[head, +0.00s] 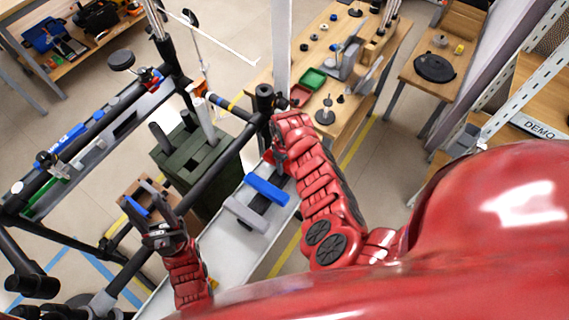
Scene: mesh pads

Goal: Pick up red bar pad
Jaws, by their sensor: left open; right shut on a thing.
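My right gripper (274,150) is at the far end of the light tray (222,250), mostly hidden by its own red arm. It is shut on what appears to be the red bar pad (268,157); only a small red part shows beside the gripper. A blue bar pad (266,189) and a grey bar pad (245,214) lie across the tray, nearer than the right gripper. My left gripper (141,199) is open and empty, to the left of the tray, with its fingers pointing up and left in the picture.
A black tube frame (222,160) runs along the tray's left side. A dark green crate (190,165) stands behind it. A rail with blue and green pads (62,165) is at the left. A wooden workbench (345,100) with red and green bins stands beyond the tray.

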